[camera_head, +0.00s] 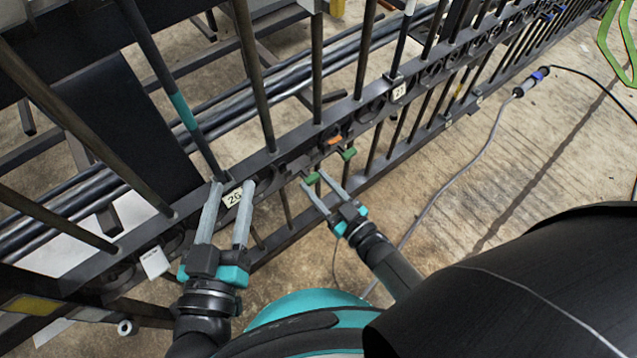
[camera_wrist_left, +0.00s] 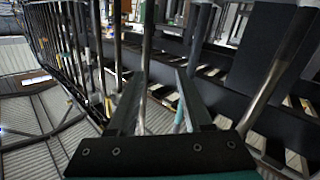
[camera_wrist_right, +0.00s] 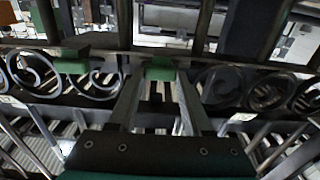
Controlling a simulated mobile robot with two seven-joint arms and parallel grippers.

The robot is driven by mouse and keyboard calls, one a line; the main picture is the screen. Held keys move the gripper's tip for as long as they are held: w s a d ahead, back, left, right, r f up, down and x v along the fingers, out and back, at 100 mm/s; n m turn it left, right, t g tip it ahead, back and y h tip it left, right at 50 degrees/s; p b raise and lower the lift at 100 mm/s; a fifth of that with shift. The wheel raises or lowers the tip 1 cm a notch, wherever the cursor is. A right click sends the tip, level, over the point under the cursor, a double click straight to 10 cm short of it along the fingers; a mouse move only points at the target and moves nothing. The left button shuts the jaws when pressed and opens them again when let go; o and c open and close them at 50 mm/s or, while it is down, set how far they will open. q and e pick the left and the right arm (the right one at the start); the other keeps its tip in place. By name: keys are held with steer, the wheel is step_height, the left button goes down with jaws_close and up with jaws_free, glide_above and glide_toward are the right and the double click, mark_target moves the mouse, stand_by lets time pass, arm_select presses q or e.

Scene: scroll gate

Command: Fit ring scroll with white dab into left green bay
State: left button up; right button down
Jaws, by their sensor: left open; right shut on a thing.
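My right gripper (camera_head: 315,180) is shut with its tips on a green block (camera_head: 312,178) at the gate's lower rail. The block also shows between the fingertips in the right wrist view (camera_wrist_right: 160,68), with a dark piece below it. A second green block (camera_head: 348,153) sits farther right along the rail; in the right wrist view it is at left (camera_wrist_right: 70,63). My left gripper (camera_head: 232,185) is open beside the plate marked 26 (camera_head: 233,197). Dark curled scrolls (camera_wrist_right: 270,90) line the rail band. I cannot pick out the ring scroll with the white dab.
Upright bars (camera_head: 255,75) stand close around both grippers; one has a teal band (camera_head: 183,111). A grey cable (camera_head: 455,180) lies on the open concrete floor to the right.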

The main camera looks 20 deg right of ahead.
mark_target(315, 182)
steer(key=p+v, duration=0.1)
steer(key=v, duration=0.3)
arm_select(q)
steer(key=shift+w+a+f+m+g, duration=0.35)
steer(key=shift+f+g, duration=0.3)
steer(key=shift+g, duration=0.35)
arm_select(e)
steer(key=shift+s+d, duration=0.25)
steer(key=shift+s, duration=0.35)
arm_select(q)
steer(key=shift+w, duration=0.1)
arm_select(e)
steer(key=shift+c, duration=1.6)
jaws_free()
